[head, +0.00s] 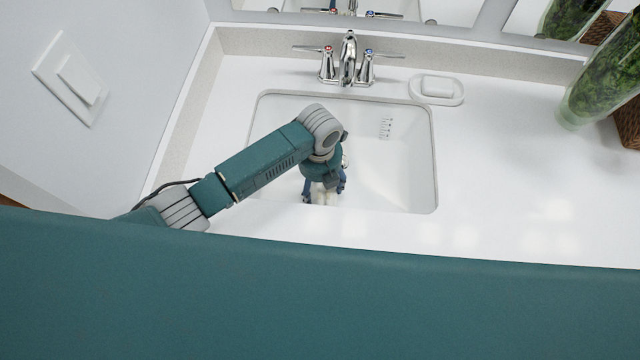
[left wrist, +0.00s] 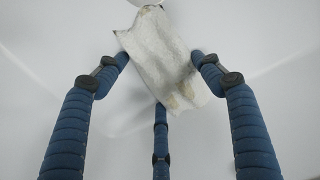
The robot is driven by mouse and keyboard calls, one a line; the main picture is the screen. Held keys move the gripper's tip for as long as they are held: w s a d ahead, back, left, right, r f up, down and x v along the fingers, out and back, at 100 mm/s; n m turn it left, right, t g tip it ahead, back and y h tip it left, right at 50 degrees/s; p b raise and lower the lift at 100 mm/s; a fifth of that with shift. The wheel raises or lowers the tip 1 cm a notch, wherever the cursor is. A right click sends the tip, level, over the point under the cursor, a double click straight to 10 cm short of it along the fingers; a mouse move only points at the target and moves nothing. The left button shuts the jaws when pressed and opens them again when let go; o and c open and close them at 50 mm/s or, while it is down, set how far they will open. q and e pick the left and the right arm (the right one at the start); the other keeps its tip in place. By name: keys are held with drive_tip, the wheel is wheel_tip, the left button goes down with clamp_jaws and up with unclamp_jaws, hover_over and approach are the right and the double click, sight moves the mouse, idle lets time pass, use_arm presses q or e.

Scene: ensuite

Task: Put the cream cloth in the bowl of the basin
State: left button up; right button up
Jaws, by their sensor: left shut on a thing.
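The cream cloth (left wrist: 160,52) hangs between the blue fingers of my left gripper (left wrist: 160,70) in the left wrist view. The fingers touch it from both sides and from below. In the head view a small pale part of the cloth (head: 322,196) shows under the left gripper (head: 324,187). The gripper is over the near part of the white rectangular basin (head: 395,165), within its rim as seen from above. I cannot tell whether the cloth touches the basin's bottom. My right gripper is not in view.
A chrome faucet (head: 347,62) with two handles stands behind the basin. A white soap dish with soap (head: 437,88) is at the back right. A glass vase with greenery (head: 600,85) stands at the far right. The counter (head: 520,170) right of the basin is clear.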

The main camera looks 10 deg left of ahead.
sight(320, 187)
use_arm(q)
drive_tip(key=shift+f, duration=0.15)
drive_tip(key=o, duration=1)
drive_tip(key=shift+r, duration=0.2)
wheel_tip(320, 187, up, 12)
drive_tip(key=shift+b, duration=0.5)
